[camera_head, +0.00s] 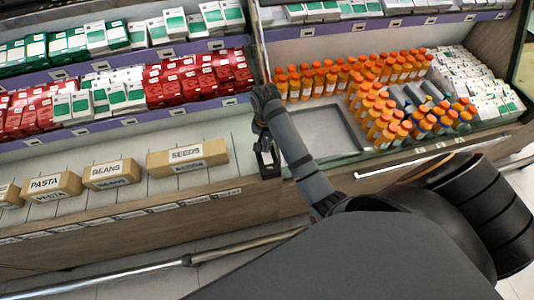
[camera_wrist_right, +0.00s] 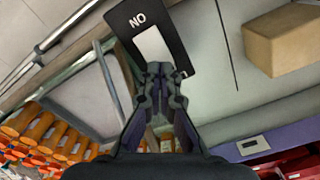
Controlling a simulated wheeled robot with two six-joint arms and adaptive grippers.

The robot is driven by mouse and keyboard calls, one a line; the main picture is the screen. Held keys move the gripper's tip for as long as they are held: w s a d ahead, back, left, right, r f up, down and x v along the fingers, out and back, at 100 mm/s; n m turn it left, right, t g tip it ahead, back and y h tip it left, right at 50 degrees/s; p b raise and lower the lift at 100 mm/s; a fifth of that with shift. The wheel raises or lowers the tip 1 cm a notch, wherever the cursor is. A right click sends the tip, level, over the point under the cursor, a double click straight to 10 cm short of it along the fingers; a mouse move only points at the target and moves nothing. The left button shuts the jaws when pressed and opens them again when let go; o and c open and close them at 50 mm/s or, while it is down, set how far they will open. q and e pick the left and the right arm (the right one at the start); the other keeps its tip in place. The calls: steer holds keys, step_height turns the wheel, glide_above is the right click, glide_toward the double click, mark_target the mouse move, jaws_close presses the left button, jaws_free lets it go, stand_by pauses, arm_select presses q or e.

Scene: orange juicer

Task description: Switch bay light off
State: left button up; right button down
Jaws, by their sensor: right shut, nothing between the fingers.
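A dark switch plate (camera_wrist_right: 178,32) with a pale rocker (camera_wrist_right: 152,44) is at the top of the right wrist view. White lettering beside the rocker reads "NO" from this side, which may be "ON" upside down. In the head view the switch plate (camera_head: 268,169) is on the front edge between the two bays, partly hidden by my gripper. My right gripper (camera_wrist_right: 160,70) is shut and empty, with its tips at the rocker's near end in the picture; I cannot tell whether they touch. It also shows in the head view (camera_head: 264,146). My left gripper is not in view.
An empty grey tray (camera_head: 318,137) and several orange-capped bottles (camera_head: 375,115) are right of the switch. A box marked SEEDS (camera_head: 188,157) lies on the shelf to its left.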

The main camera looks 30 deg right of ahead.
steer(key=shift+f, duration=1.05)
stand_by(0.4)
steer(key=shift+r, duration=0.1)
step_height(320, 180, up, 7)
steer(key=p, duration=0.9)
steer(key=shift+p, duration=0.35)
